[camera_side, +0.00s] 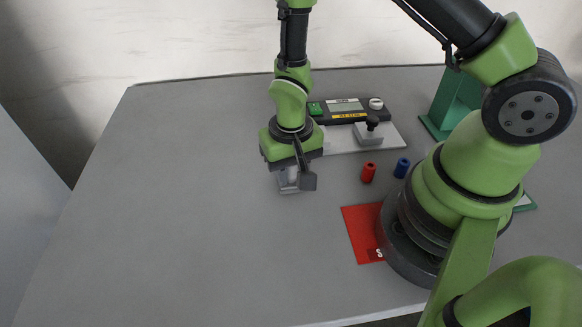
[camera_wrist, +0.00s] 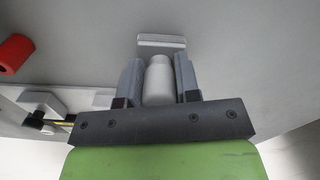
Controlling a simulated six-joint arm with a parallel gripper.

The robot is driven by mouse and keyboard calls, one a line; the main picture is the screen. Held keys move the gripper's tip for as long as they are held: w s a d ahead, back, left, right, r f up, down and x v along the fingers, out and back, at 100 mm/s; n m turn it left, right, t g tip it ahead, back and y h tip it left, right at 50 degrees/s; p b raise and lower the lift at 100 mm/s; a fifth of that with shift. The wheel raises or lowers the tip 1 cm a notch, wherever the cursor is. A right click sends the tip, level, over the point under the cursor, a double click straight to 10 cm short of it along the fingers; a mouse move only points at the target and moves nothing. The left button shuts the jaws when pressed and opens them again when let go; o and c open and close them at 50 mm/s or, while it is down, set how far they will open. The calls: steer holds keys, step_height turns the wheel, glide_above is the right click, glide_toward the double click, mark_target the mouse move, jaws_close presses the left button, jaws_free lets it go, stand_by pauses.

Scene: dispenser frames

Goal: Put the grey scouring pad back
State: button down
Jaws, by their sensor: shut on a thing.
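My gripper (camera_side: 299,181) points down over the open grey table, left of the red and blue cylinders. In the wrist view, my gripper (camera_wrist: 159,78) has its two fingers on either side of a pale, rounded piece (camera_wrist: 159,82), and is shut on it. A flat grey piece (camera_wrist: 162,41), which looks like the grey scouring pad, shows just beyond the fingertips. It also shows low under the fingers in the side view (camera_side: 289,190). I cannot tell for sure whether the pale piece and the flat piece are joined, or whether the flat piece touches the table.
A red cylinder (camera_side: 369,173) and a blue cylinder (camera_side: 402,167) stand right of my gripper. Behind are a device with a display (camera_side: 347,110) and a grey block with a black knob (camera_side: 369,134). A red mat (camera_side: 361,231) and green stand (camera_side: 455,100) are right. The table's left is clear.

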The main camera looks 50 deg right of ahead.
steer(key=c, duration=0.8)
jaws_free()
step_height(320, 180, up, 12)
steer(key=s+r+t, duration=0.2)
steer(key=s+r, duration=0.1)
steer(key=r, duration=0.2)
steer(key=s+d+r+n+t+y, duration=0.1)
steer(key=s+r+t, duration=0.1)
steer(key=s+r, duration=0.2)
steer(key=s+r+n+t+y, duration=0.1)
steer(key=s+r+t, duration=0.2)
steer(key=r, duration=0.5)
steer(key=shift+s+d+r, duration=0.25)
steer(key=shift+s+d, duration=0.05)
steer(key=shift+s, duration=0.25)
